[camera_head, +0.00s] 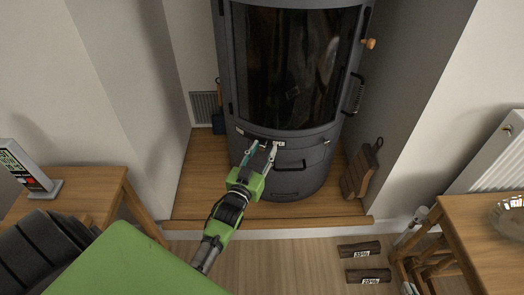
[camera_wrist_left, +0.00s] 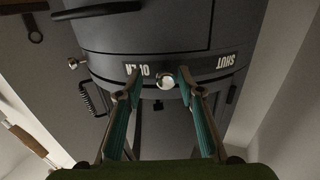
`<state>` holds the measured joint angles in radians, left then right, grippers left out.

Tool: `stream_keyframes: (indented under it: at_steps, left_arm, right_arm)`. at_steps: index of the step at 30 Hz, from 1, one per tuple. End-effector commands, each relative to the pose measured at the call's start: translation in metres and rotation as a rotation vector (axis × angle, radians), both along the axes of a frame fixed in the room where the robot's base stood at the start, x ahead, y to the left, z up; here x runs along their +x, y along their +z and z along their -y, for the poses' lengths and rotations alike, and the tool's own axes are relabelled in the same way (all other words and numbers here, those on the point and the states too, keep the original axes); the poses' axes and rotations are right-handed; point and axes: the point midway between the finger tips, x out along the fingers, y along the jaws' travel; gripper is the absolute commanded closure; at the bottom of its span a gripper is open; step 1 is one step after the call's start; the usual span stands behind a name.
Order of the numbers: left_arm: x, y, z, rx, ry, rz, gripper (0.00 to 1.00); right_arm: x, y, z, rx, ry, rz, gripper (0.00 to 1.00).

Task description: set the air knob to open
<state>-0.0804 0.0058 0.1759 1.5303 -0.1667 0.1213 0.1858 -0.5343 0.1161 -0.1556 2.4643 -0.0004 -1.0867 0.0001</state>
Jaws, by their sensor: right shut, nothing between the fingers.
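The stove (camera_head: 290,170) stands on a wooden hearth, with a label strip (camera_head: 262,138) below its glass door. In the left wrist view the strip appears upside down, with OPEN (camera_wrist_left: 140,70) at left and SHUT (camera_wrist_left: 225,61) at right. The air knob (camera_wrist_left: 166,81) is a small shiny round knob between the words, nearer OPEN. My left gripper (camera_head: 263,146) is at the strip, open, its fingertips on either side of the knob in the left wrist view (camera_wrist_left: 160,78). Whether they touch it I cannot tell. A fingertip partly covers OPEN. My right gripper is out of view.
A black handle (camera_head: 289,165) sits just below the strip. The glass door has a coiled handle (camera_head: 356,93) at right. A brown bag-like object (camera_head: 361,169) leans right of the stove. Two labelled logs (camera_head: 360,249) lie on the floor. Wooden tables stand at left (camera_head: 95,182) and right (camera_head: 470,225).

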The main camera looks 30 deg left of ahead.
Motion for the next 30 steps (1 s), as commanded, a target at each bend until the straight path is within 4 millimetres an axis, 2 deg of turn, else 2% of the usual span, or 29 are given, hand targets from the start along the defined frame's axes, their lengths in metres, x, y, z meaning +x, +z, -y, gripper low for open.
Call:
stream_keyframes:
  at_steps: [5, 8, 21, 25, 30]
  left_arm:
    - [-0.002, 0.0, -0.001, 0.0, 0.002, -0.001, 0.65]
    - [-0.009, -0.002, 0.0, 0.001, 0.002, -0.003, 0.65]
    - [-0.09, -0.001, 0.014, -0.001, 0.0, -0.003, 0.65]
    - [-0.107, -0.001, 0.017, -0.001, 0.0, -0.002, 0.65]
    - [-0.117, 0.0, 0.019, 0.0, -0.001, 0.0, 0.65]
  right_arm:
    - [0.0, 0.0, 0.0, 0.0, 0.001, -0.001, 1.0]
    - [0.0, 0.0, 0.0, 0.0, 0.001, -0.001, 1.0]
    - [0.0, 0.0, 0.0, 0.001, 0.001, 0.0, 1.0]
    - [0.0, 0.0, 0.0, 0.001, 0.001, 0.0, 1.0]
    - [0.0, 0.0, 0.0, 0.0, 0.0, 0.0, 1.0]
